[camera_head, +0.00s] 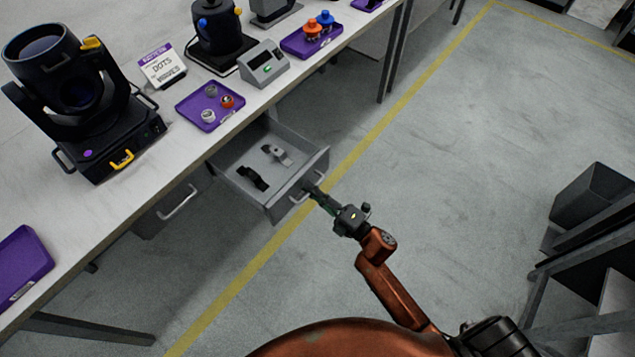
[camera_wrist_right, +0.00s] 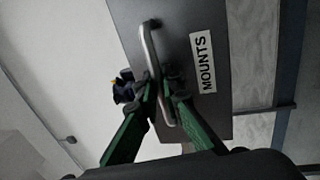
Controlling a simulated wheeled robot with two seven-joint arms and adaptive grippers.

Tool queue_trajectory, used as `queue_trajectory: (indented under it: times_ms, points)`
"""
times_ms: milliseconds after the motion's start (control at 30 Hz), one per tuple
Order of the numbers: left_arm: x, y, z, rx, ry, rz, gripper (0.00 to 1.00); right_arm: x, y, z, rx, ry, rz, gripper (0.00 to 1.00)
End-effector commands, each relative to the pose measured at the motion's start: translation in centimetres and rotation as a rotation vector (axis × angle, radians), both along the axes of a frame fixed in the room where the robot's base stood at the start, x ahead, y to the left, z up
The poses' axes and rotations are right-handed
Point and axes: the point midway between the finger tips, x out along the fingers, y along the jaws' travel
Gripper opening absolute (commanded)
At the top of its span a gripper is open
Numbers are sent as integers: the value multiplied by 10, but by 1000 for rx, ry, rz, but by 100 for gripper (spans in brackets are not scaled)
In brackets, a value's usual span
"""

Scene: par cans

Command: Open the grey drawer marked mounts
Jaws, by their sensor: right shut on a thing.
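The grey drawer (camera_head: 290,190) stands pulled out from under the white worktop in the head view, with a dark clamp-like piece (camera_head: 254,178) and a light grey one (camera_head: 277,154) inside. Its front panel shows in the right wrist view with a white label reading MOUNTS (camera_wrist_right: 203,62) and a metal bar handle (camera_wrist_right: 150,55). My right gripper (camera_head: 318,194) is at the drawer's front; in the right wrist view its green fingers (camera_wrist_right: 165,92) are shut around the handle. My left gripper is not in view.
The worktop (camera_head: 110,205) carries a large black stage light (camera_head: 75,85), purple trays (camera_head: 210,106), a DOTS sign (camera_head: 162,66) and a small grey device (camera_head: 264,64). Another drawer handle (camera_head: 178,202) is beside the open drawer. A dark bin (camera_head: 590,200) stands right. The middle floor is clear.

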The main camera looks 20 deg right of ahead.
Motion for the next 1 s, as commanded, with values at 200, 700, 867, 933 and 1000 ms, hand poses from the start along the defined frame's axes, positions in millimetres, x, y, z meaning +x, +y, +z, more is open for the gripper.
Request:
queue_trajectory:
  times_ms: [200,700,867,933,1000]
  points:
    - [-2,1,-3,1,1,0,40,-3,3,-2,0,2,8,0]
    - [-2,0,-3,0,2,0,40,-3,1,-1,0,1,5,15]
    - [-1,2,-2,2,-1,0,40,-5,-1,-2,0,1,5,15]
    - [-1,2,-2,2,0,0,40,-11,-4,-3,-1,3,4,15]
    - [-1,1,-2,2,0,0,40,-20,-9,-6,-1,4,2,15]
